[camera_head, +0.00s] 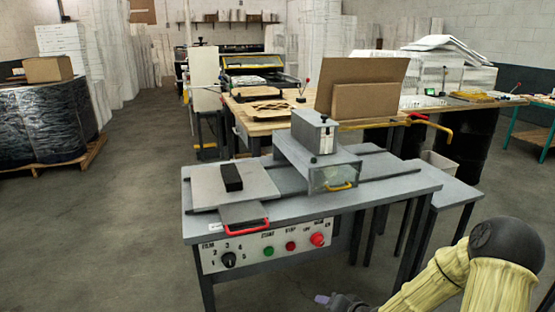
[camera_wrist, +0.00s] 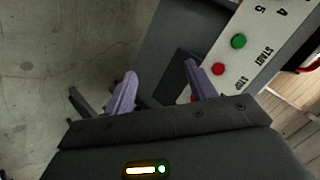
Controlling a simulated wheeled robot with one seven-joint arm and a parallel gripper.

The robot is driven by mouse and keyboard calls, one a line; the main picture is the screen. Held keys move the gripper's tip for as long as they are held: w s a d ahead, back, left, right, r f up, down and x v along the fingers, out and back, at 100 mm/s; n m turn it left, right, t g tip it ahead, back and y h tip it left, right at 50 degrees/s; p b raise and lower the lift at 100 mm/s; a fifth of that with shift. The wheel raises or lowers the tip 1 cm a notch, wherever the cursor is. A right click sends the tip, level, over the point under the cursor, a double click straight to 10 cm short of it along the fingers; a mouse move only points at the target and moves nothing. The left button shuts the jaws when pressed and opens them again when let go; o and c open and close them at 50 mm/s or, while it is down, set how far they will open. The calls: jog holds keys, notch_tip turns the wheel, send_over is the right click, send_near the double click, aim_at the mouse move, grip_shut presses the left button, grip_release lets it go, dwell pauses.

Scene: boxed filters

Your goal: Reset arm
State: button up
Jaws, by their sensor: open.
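My arm comes in at the lower right of the head view, with yellowish covers and a dark round joint. My gripper (camera_head: 335,300) is at the bottom edge of the head view, low in front of the grey machine table (camera_head: 390,200). In the wrist view my gripper (camera_wrist: 160,85) shows two purple-grey fingers spread apart with nothing between them. Beyond the fingers are the control panel (camera_wrist: 262,30) with a green button (camera_wrist: 239,41) and a red button (camera_wrist: 218,69). The fingers appear apart from the panel.
The machine table holds a flat plate (camera_head: 207,190) with a black block (camera_head: 231,177), a red handle (camera_head: 247,228) and a grey press unit (camera_head: 315,150). A wooden bench (camera_head: 262,127) with cardboard stands behind. A wrapped pallet (camera_head: 45,120) is at left. Floor (camera_head: 120,220) at left is clear.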

jog(key=s+r+n+g+h, duration=0.3)
jog(key=s+r, duration=0.4)
jog(key=s, duration=0.3)
jog(key=s+r+n+g+h, duration=0.2)
jog(key=s+r+g, duration=0.1)
jog(key=s+r, duration=0.5)
notch_tip(320, 180, up, 19)
jog(key=p, duration=2.1)
jog(key=shift+s+r+p, duration=0.2)
jog(key=shift+s+p, duration=0.15)
jog(key=shift+s, duration=0.05)
